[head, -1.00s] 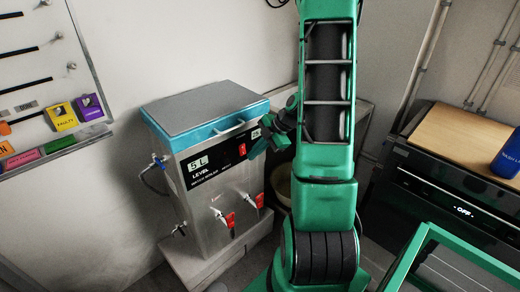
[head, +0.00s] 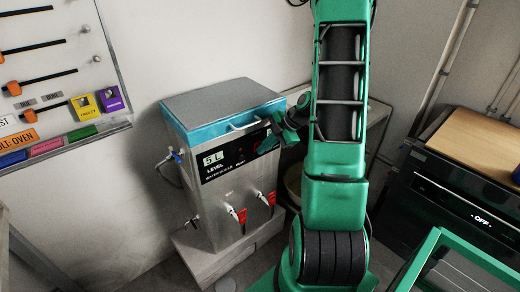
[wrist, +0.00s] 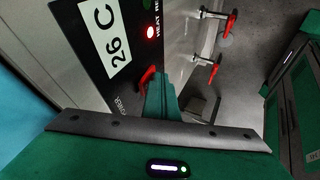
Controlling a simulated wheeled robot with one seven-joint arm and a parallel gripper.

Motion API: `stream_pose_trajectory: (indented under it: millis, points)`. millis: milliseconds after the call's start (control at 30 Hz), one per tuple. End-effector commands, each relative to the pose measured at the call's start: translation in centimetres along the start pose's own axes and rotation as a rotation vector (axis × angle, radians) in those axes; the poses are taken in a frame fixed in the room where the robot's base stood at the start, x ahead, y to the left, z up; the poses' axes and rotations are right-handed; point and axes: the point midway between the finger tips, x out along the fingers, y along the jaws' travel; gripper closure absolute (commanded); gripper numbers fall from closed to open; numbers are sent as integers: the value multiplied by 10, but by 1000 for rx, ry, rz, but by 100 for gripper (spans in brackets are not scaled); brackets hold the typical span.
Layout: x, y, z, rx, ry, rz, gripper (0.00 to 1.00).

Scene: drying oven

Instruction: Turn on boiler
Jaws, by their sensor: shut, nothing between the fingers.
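The boiler (head: 215,200) is a steel box with a grey lid and a black front panel, standing at centre left in the head view. The panel's left display reads 5 L. In the wrist view, the panel (wrist: 88,50) has a display reading 26 C (wrist: 104,38) and a lit red light (wrist: 150,32) beside the word HEAT. A red switch (wrist: 147,77) sits near the word POWER. My gripper (wrist: 160,92) is shut and empty, its tip right by the switch; I cannot tell whether they touch. In the head view my gripper (head: 268,142) covers the panel's right end.
Two red-handled taps (head: 236,213) stick out from the boiler's front below the panel. The boiler stands on a low plinth (head: 228,258). A black appliance reading OFF (head: 460,205) stands at the right.

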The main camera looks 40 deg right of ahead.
Motion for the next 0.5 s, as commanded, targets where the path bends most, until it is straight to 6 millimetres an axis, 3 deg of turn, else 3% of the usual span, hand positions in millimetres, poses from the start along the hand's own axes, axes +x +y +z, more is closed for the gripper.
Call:
stream_pose_trajectory:
  millis: [500]
  points:
    - [-13, 7, -4, -1, -3, 3, 100]
